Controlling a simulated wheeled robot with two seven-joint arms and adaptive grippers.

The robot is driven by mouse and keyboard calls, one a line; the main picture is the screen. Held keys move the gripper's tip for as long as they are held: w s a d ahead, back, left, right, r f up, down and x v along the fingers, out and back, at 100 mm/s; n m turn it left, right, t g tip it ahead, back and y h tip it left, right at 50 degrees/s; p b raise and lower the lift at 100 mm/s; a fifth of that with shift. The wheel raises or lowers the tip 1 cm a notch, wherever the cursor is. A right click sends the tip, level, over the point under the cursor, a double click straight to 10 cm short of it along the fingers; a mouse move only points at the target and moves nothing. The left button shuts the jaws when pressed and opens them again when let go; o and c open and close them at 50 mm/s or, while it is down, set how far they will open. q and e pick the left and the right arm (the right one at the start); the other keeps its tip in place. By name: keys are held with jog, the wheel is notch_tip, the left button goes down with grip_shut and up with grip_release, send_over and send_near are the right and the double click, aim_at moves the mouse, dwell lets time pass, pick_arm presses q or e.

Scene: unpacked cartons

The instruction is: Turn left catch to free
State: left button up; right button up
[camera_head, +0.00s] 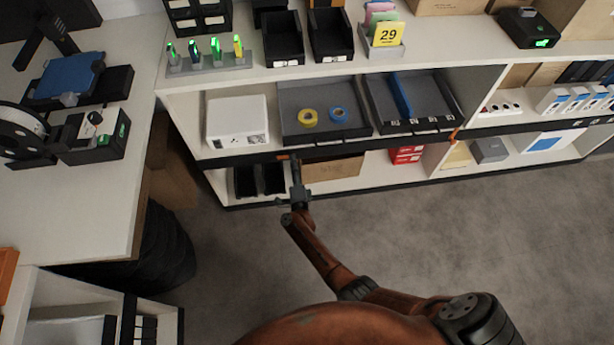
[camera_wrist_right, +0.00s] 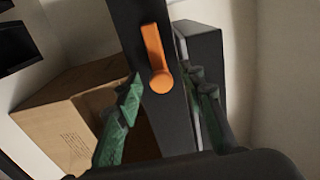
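The left catch (camera_head: 283,157) is a small orange lever on the dark bar (camera_head: 345,147) across the front of the shelf unit. In the right wrist view the catch (camera_wrist_right: 153,52) has a round hub at its lower end, and its lever lies nearly along the bar. My right gripper (camera_head: 296,172) is at the bar, just beside the catch. In the right wrist view its green-padded fingers (camera_wrist_right: 166,82) are spread apart on either side of the bar, with the catch hub between them; I see no clear contact. My left gripper is not in view.
A second orange catch (camera_head: 454,135) sits farther right on the bar. Behind the bar are a white box (camera_head: 237,121) and grey trays (camera_head: 308,94). A cardboard box (camera_wrist_right: 68,120) stands below. A desk (camera_head: 85,200) is at the left; the carpet at the right is clear.

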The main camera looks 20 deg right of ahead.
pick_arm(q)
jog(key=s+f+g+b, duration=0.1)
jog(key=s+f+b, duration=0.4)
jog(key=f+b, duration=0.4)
pick_arm(e)
jog(key=s+a+m+p, duration=0.3)
jog(key=s+m, duration=0.5)
jog(key=m, duration=1)
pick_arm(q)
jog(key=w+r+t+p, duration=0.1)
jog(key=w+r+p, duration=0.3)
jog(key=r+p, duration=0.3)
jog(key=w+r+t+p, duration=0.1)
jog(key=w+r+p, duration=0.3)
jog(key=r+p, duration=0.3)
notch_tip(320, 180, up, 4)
pick_arm(e)
jog(key=s+d+f+n+g+y, duration=0.2)
jog(key=s+d+f+n, duration=0.1)
jog(key=s+f+n, duration=0.4)
jog(key=s+d+f+n+g+y, duration=0.2)
jog(key=s+f+n, duration=0.5)
jog(key=s+n, duration=0.7)
jog(key=d+n+y, duration=0.1)
jog(key=n, duration=0.1)
jog(key=shift+d+f+n+g+y, duration=0.3)
jog(key=shift+f+n+g, duration=0.05)
jog(key=shift+n+g, duration=0.05)
jog(key=shift+s, duration=0.1)
